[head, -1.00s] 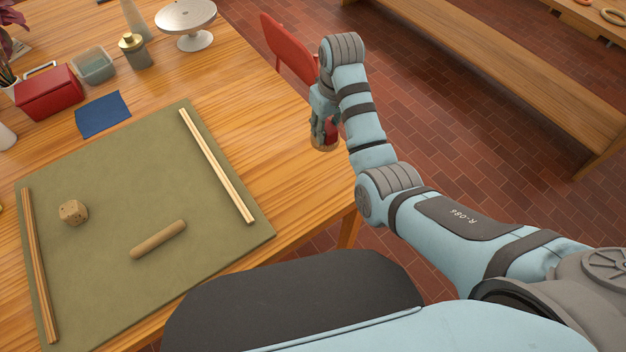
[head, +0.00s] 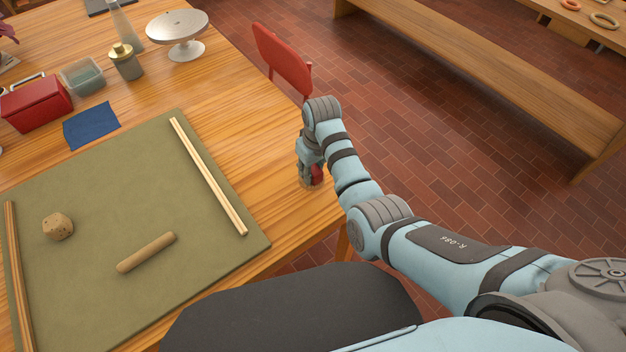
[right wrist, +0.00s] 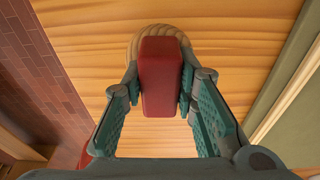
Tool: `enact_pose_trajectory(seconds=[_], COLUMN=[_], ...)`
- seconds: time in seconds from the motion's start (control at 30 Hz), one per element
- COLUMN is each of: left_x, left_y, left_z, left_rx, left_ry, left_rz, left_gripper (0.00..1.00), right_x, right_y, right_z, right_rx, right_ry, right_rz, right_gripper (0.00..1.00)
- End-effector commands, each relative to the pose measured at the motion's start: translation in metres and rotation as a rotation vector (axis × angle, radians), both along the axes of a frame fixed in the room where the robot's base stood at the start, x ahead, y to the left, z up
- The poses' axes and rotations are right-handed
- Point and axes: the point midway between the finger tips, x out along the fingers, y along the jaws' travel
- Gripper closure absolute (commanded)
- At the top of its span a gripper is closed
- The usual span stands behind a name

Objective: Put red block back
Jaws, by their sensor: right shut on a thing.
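My right gripper (head: 310,174) is shut on the red block (head: 317,175) near the right edge of the table. In the right wrist view the block (right wrist: 161,78) is a long red bar between the two teal fingers (right wrist: 162,88). A round-edged wooden piece (right wrist: 138,45) shows at the block's lower end; I cannot tell whether they are joined. Whether it touches the tabletop is also unclear. In the head view my fingers hide most of the block. My left gripper is out of view.
An olive mat (head: 200,220) holds wooden strips (head: 208,175), a clay roll (head: 147,251) and a clay lump (head: 58,227). A red box (head: 36,104), blue cloth (head: 91,126), tub (head: 83,76) and turntable (head: 178,27) stand farther back. A red chair (head: 281,58) is beyond the table edge. Bare wood surrounds the mat's right side.

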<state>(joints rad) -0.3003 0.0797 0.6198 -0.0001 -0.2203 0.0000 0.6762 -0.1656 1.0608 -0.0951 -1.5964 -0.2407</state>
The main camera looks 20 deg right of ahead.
Motion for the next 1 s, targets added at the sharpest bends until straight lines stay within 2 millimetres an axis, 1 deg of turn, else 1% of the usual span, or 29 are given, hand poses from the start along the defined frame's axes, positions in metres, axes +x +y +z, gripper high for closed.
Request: enact_pose_trajectory(seconds=[0.07, 0.1, 0.2, 0.43, 0.63, 0.67, 0.7, 0.77, 1.0], left_x=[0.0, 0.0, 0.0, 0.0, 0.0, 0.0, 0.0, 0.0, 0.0], left_y=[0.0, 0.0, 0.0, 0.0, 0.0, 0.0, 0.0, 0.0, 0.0], left_z=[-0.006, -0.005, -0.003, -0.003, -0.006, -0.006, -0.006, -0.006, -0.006], left_rx=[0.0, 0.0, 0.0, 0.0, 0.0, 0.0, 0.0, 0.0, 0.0], left_ry=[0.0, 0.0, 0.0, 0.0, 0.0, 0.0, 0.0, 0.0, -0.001], left_rz=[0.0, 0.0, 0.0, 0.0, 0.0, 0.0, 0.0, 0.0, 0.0], left_gripper=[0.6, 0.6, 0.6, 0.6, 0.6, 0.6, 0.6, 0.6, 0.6], right_x=[-0.001, -0.001, 0.0, 0.0, 0.0, 0.0, 0.0, 0.0, 0.0], right_y=[0.0, 0.0, 0.0, 0.0, 0.0, 0.0, 0.0, 0.0, 0.0], right_z=[-0.017, -0.023, -0.035, -0.036, -0.043, -0.042, -0.042, -0.042, -0.042], right_rx=[-0.001, 0.0, 0.001, 0.0, 0.001, 0.001, 0.001, 0.001, 0.001], right_ry=[0.002, 0.004, 0.001, -0.001, 0.0, 0.0, 0.0, 0.0, 0.0], right_rz=[0.0, 0.0, 0.0, 0.0, 0.0, 0.0, 0.0, 0.0, 0.0], right_gripper=[1.0, 1.0, 1.0, 1.0, 1.0, 0.71, 0.64, 0.54, 0.54])
